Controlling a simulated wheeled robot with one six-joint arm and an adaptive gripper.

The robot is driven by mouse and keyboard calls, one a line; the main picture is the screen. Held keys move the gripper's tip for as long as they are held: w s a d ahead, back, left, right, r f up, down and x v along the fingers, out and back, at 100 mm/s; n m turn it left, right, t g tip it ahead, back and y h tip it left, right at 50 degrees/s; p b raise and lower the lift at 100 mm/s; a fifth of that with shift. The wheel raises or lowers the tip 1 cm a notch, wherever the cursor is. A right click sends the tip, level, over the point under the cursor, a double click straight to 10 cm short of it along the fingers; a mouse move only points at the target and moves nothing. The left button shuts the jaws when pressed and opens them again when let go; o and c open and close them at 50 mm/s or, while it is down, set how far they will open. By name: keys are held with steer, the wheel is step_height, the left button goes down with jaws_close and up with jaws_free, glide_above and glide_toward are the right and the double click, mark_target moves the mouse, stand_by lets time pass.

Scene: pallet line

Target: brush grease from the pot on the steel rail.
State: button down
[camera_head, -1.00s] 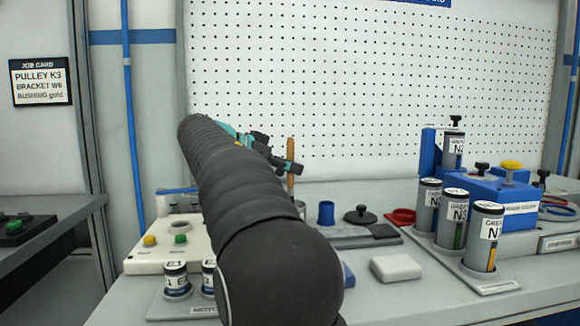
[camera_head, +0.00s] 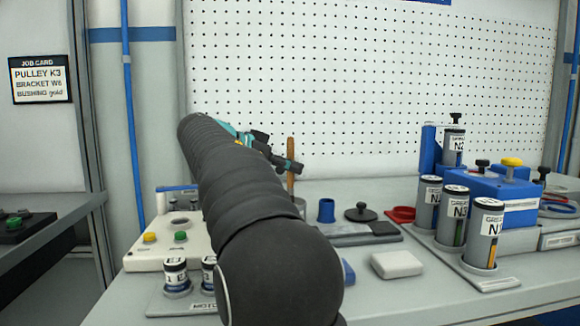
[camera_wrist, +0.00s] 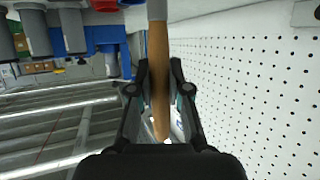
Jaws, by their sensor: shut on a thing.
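My gripper (camera_head: 284,163) is shut on a wooden brush handle (camera_head: 291,152) above the back of the bench. In the wrist view my gripper (camera_wrist: 160,78) has both fingers against the brown handle (camera_wrist: 158,45), which runs into a grey part at the top edge. The bristles cannot be made out. A small grey pot (camera_head: 300,206) stands below the handle in the head view, mostly hidden by my arm. A black round lid with a knob (camera_head: 360,213) lies to its right. Long steel bars (camera_wrist: 60,106) show at left in the wrist view; I cannot tell whether they include the rail.
A blue cup (camera_head: 326,210) stands beside the pot. Several labelled grease cartridges (camera_head: 485,237) and a blue machine (camera_head: 512,200) fill the right. A white block (camera_head: 396,264) lies near the front. A button box (camera_head: 150,248) is at left. A pegboard (camera_head: 370,90) stands behind.

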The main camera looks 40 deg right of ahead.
mark_target(291, 138)
steer(key=shift+f+b, duration=0.45)
stand_by(1.7)
steer(key=shift+r, duration=0.15)
steer(key=shift+r+p, duration=1.5)
steer(key=shift+r, duration=1.95)
steer(key=shift+s+d, duration=0.1)
steer(key=shift+s, duration=0.05)
